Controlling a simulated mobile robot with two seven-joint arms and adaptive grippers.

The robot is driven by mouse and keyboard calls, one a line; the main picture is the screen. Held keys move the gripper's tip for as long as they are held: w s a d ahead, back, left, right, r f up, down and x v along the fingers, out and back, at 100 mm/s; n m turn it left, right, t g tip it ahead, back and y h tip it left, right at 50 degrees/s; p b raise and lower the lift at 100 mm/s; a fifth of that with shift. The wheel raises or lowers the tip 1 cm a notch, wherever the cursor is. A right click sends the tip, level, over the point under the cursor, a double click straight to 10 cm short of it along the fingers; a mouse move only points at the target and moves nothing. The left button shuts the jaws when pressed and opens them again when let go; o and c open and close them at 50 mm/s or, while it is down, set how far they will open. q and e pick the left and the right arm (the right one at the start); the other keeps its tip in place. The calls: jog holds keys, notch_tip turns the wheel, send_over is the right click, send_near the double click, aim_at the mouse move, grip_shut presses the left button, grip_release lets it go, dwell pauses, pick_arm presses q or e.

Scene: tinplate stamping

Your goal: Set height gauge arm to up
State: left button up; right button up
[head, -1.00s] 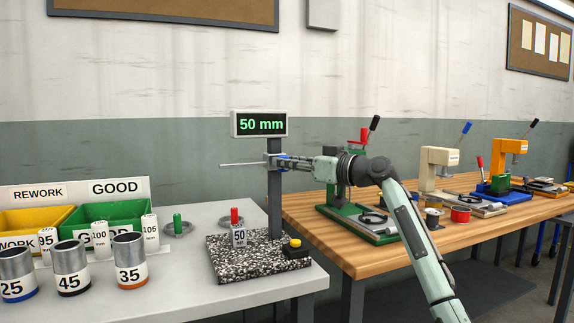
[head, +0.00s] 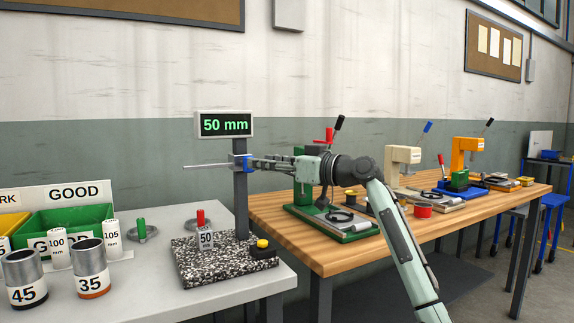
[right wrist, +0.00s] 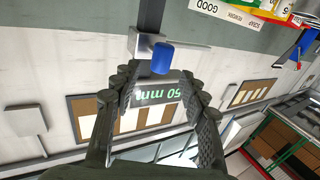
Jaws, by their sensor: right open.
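The height gauge has a speckled stone base (head: 205,268), a dark upright column (head: 241,205) and a display (head: 224,124) reading 50 mm. Its arm (head: 207,165) is a thin rod pointing left from a slider high on the column, just below the display. The slider carries a blue knob (head: 247,161), which also shows in the right wrist view (right wrist: 162,58). My right gripper (head: 260,163) is open and empty, just right of the knob. In the right wrist view its fingers (right wrist: 158,84) are spread, with the knob just beyond the tips. My left gripper is not in view.
Labelled cylinders (head: 91,269) and a green bin (head: 70,221) stand left. A wooden bench (head: 335,257) with presses is right.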

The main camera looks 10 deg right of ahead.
jog(key=v, duration=0.7)
jog(key=shift+s+d, duration=0.3)
jog(key=shift+s, duration=0.05)
